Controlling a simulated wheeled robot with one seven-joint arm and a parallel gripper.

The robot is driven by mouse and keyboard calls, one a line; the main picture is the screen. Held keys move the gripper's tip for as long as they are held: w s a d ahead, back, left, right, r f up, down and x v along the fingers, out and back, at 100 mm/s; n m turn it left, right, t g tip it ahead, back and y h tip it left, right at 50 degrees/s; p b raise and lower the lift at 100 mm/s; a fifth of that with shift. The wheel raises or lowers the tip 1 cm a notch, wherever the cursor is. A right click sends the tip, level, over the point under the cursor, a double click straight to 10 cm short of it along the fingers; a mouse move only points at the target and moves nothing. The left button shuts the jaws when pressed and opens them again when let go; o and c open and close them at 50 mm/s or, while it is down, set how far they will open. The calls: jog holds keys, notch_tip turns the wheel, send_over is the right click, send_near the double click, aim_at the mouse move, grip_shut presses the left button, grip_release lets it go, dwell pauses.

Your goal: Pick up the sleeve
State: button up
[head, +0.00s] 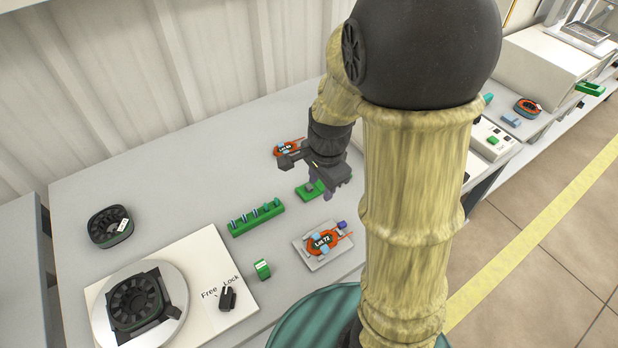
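I cannot tell for certain which piece is the sleeve. A green rack (257,217) on the grey table holds several small blue and green cylindrical pieces in a row. A small green block (306,193) lies below my gripper, partly hidden by it. My gripper (321,189) points down over this block, right of the rack. Its two dark fingers look apart, and I see nothing held between them. Whether the fingers touch the block is not clear.
A tray (312,262) with an orange coil marked "Lot 72" lies in front of my gripper. Another orange coil (285,149) lies behind. A small green piece (262,269), a Free/Lock knob (227,298) and a round turntable (178,290) stand left.

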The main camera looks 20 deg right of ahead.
jog(key=w+r+m+g+p, duration=0.1)
jog(key=w+r+m+p, duration=0.6)
jog(key=m, duration=1.1)
jog(key=shift+w+r+p, duration=0.3)
jog(key=shift+w+p, duration=0.3)
jog(key=shift+p, duration=0.4)
jog(key=shift+f, duration=0.1)
jog(key=b, duration=0.2)
send_over(310, 187)
notch_tip(310, 187, down, 12)
jog(key=shift+w+d, duration=0.15)
jog(key=shift+f, duration=0.1)
notch_tip(310, 187, down, 5)
